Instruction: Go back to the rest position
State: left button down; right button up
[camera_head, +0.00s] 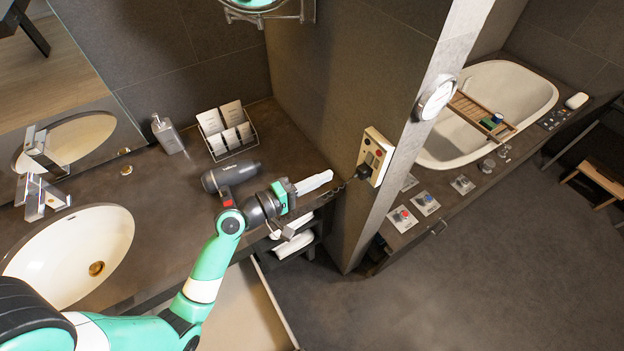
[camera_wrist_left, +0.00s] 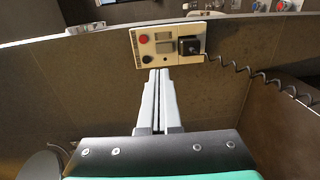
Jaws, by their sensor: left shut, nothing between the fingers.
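My left gripper (camera_head: 326,178) is shut and empty over the right end of the dark vanity counter, in the head view. Its fingers point right, toward a wall panel with buttons (camera_head: 375,157). In the left wrist view the closed fingers (camera_wrist_left: 160,75) lie side by side just below that panel (camera_wrist_left: 166,46) in the picture. I cannot tell whether they touch it. A black plug with a coiled cord (camera_wrist_left: 191,46) sits in the panel's right part. My right gripper is in neither view.
A grey hair dryer (camera_head: 230,176) lies on the counter beside my left wrist. A card rack (camera_head: 227,131), a soap bottle (camera_head: 167,134) and a sink (camera_head: 75,255) stand farther left. A partition wall (camera_head: 400,130) separates the counter from the bathtub (camera_head: 530,90). Open floor lies at lower right.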

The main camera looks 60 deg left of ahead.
pick_arm(q)
jog(key=shift+s+r, duration=0.1)
jog(key=shift+s, duration=1.05)
